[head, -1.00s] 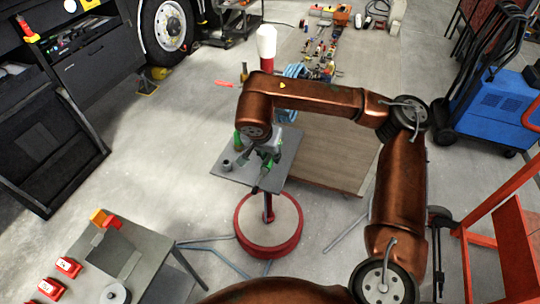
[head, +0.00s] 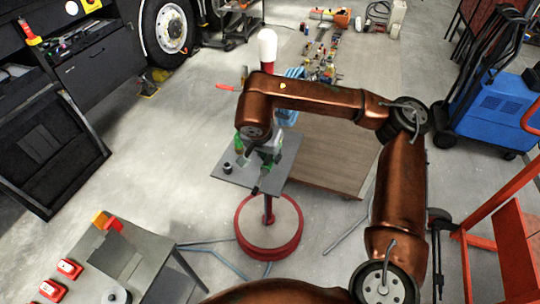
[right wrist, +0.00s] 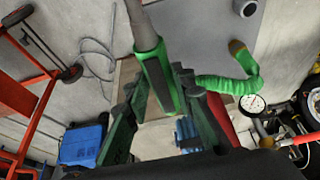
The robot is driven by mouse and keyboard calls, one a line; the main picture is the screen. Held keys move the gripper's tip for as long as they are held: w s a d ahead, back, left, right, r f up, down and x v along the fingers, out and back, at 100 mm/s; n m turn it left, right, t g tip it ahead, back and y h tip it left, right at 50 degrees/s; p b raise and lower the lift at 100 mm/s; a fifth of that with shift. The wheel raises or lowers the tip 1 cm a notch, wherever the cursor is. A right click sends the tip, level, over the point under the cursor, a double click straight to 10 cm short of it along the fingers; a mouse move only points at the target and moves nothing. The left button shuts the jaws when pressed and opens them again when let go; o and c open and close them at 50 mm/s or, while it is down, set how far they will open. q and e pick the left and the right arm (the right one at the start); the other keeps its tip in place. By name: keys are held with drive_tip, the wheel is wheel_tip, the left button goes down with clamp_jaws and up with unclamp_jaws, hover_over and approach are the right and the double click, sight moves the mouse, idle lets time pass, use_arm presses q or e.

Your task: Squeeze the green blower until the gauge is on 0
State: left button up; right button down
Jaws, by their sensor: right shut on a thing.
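The green blower (right wrist: 152,72) with a grey nozzle is between the fingers of my right gripper (right wrist: 155,84) in the right wrist view, and the gripper is shut on it. A green coiled hose (right wrist: 225,85) runs from beside it toward the right. The round white gauge (right wrist: 252,105) is at the right; its needle is too small to read. In the head view my right gripper (head: 265,158) is over the small grey stand top (head: 225,180), and my own wrist partly hides the blower. My left gripper is not in view.
The stand has a red round base (head: 268,240). A dark cup (head: 227,168) is on its top. A grey table with red boxes (head: 68,268) is at the front left. A wooden board (head: 325,150) lies behind, and a blue machine (head: 490,110) stands right.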

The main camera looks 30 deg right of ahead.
drive_tip(key=shift+f, duration=0.2)
idle(0.4)
drive_tip(key=shift+f+b, duration=0.45)
drive_tip(key=shift+f, duration=0.05)
drive_tip(key=shift+f, duration=0.3)
drive_tip(key=c, duration=2.2)
unclamp_jaws()
clamp_jaws()
